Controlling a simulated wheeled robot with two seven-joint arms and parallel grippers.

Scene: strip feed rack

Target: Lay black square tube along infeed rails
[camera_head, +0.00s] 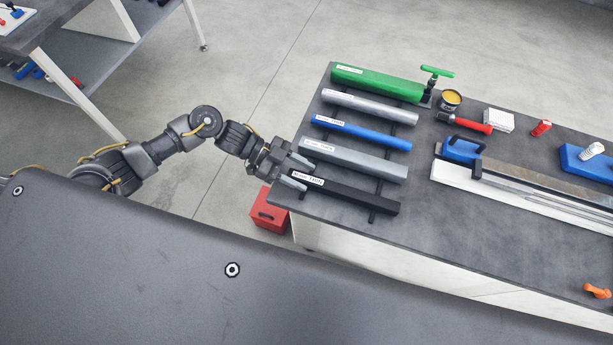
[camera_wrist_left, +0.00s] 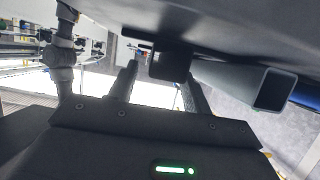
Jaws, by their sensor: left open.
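The black square tube (camera_head: 345,192) lies nearest me on the rack, with a white label by its left end. My left gripper (camera_head: 300,175) is at that left end, open. In the left wrist view the dark tube end (camera_wrist_left: 170,62) shows between the two spread fingers of the left gripper (camera_wrist_left: 160,88); I cannot tell whether they touch it. Long pale rails (camera_head: 520,200) with a brown strip lie on the table at the right, apart from the tube; they look like the infeed rails. My right gripper is not in view.
Beside the black tube lie a light grey tube (camera_head: 355,160), a blue tube (camera_head: 360,132), another grey tube (camera_head: 370,106) and a green one (camera_head: 375,83). A red box (camera_head: 268,210) stands below the table's left edge.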

